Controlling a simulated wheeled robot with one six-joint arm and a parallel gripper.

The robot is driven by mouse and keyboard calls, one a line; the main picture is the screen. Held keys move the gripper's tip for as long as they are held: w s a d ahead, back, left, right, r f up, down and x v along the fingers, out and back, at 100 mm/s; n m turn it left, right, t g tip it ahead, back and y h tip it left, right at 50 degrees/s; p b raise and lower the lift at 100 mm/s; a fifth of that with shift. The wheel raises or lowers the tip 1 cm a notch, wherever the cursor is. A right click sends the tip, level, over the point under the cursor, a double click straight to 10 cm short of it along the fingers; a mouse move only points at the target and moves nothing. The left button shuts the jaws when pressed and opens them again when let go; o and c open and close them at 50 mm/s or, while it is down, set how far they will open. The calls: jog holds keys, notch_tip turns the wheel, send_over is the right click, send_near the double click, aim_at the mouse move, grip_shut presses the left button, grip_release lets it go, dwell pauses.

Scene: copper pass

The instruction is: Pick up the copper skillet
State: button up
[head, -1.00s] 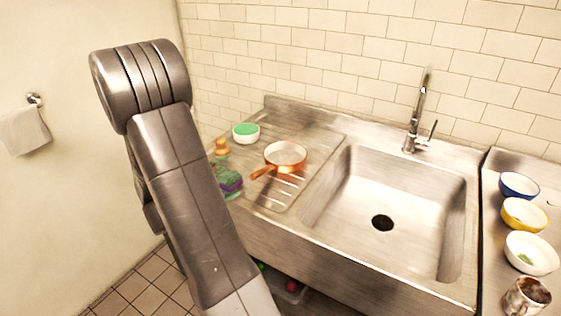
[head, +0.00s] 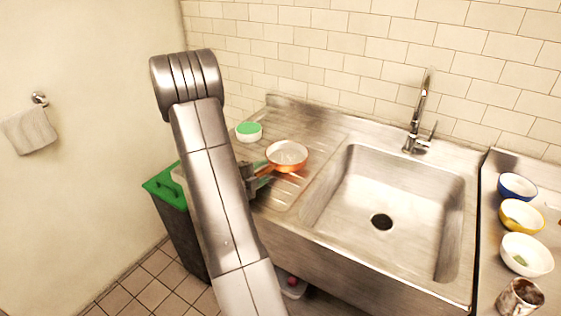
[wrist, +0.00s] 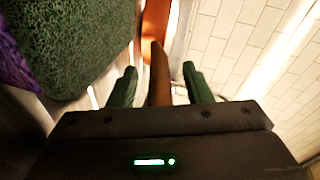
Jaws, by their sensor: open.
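The copper skillet (head: 288,157) sits on the ribbed drainboard left of the sink, its handle pointing left towards the front. My gripper (head: 262,174) is at the handle, partly hidden behind my arm. In the wrist view the two green fingers of my gripper (wrist: 160,72) stand apart, with the skillet's brown handle (wrist: 158,82) running between them. A gap shows on both sides of the handle. Part of the copper pan side (wrist: 155,20) shows at the top of that view.
A white bowl with green inside (head: 249,132) stands behind the skillet. A rough green and purple thing (wrist: 75,45) is close left of the fingers. The empty sink basin (head: 400,200) lies right. A green-lidded bin (head: 165,188) stands left. Several bowls and a mug (head: 520,298) are far right.

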grip_shut()
jog(key=shift+r, duration=0.15)
